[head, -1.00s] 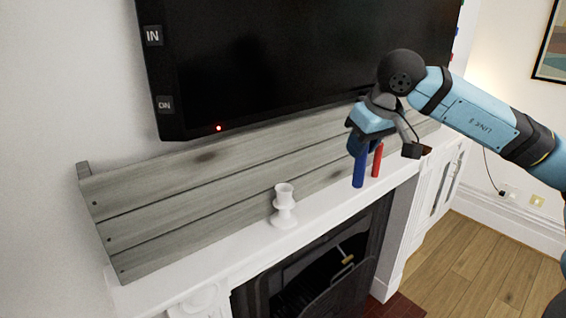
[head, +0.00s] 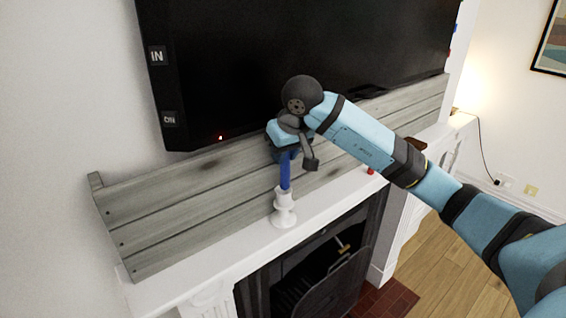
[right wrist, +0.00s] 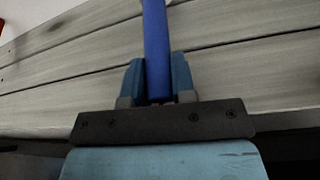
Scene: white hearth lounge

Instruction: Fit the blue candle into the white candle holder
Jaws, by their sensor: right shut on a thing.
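The white candle holder (head: 284,212) stands upright on the white mantel shelf. The blue candle (head: 285,173) is upright directly above the holder, its lower end at the holder's cup; I cannot tell whether it is inside the cup or just over it. My right gripper (head: 286,153) is shut on the upper part of the blue candle. In the right wrist view the blue candle (right wrist: 157,50) stands between the two blue fingers (right wrist: 158,85); the holder is not seen there. My left gripper is not in view.
A red candle (head: 371,170) shows partly behind my right arm on the mantel (head: 225,255). A grey plank board (head: 190,200) stands behind the holder, with a dark television (head: 290,60) above. The fireplace opening (head: 310,270) is below.

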